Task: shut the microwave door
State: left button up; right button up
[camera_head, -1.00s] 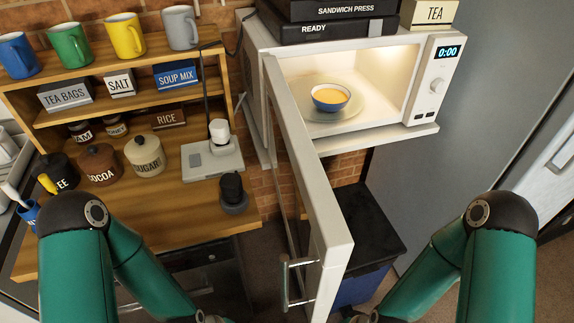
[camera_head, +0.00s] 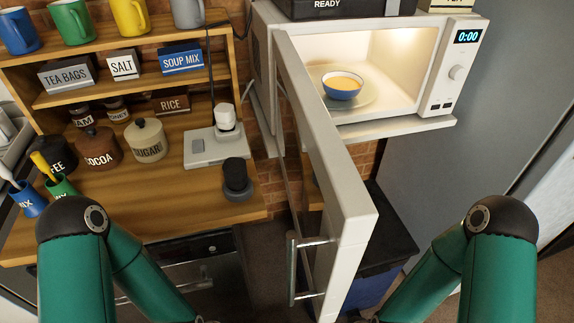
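The white microwave (camera_head: 385,118) sits on a wall shelf at the upper right, its lit interior open to view. Its door (camera_head: 345,185) stands wide open, hinged at the left side and pointing out toward me. A metal bar handle (camera_head: 292,270) is on the door's left face near its free end. A blue bowl of yellow food (camera_head: 342,86) sits on the glass plate (camera_head: 365,95) inside. The display reads 0:00. My two green arms come in at the lower left and lower right, either side of the door. Both grippers are below the frame's edge.
A wooden counter (camera_head: 200,207) with canisters, a white appliance (camera_head: 214,146) and mugs on shelves stands left of the door. A dark-topped blue bin (camera_head: 395,245) is below the microwave. A grey cabinet (camera_head: 455,130) is at the right. Boxes rest on the microwave.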

aim_at(335, 216)
jog(key=z, duration=0.9)
jog(key=k, duration=1.6)
jog(key=u, duration=0.85)
jog(key=i, duration=0.55)
jog(key=z, duration=0.1)
